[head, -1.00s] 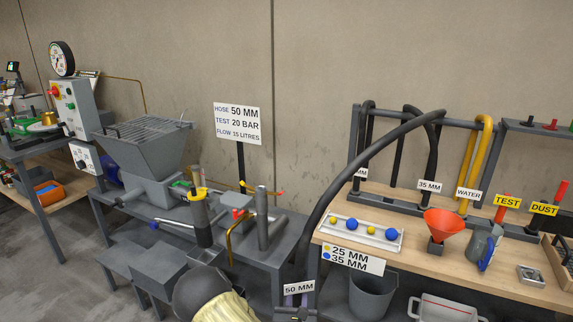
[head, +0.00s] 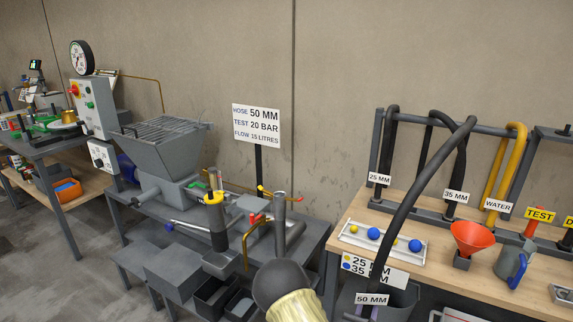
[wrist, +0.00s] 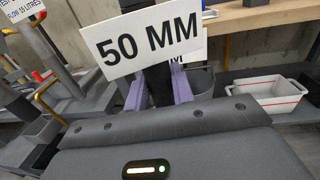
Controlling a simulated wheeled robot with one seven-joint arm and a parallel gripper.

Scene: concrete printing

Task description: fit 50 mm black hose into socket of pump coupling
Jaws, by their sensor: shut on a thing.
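The 50 mm black hose (head: 408,212) arches from the rack down to my gripper in the head view. Its 50 MM tag (head: 371,299) hangs at the gripper; in the wrist view the tag (wrist: 150,40) covers much of the hose. My gripper (wrist: 160,92) is shut on the hose (wrist: 159,84), with lilac fingers either side. The grey pump (head: 165,165) stands on the left bench. Fittings beside it include a dark yellow-collared cylinder (head: 217,225) and a grey upright pipe (head: 280,225). I cannot tell which carries the socket.
The wooden bench (head: 345,222) holds a ball tray (head: 385,240), orange funnel (head: 471,238) and blue-handled jug (head: 512,262). A hose rack (head: 410,118) stands at its back. A grey bucket (head: 402,302) is below. Open bins (head: 215,295) sit under the pump bench.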

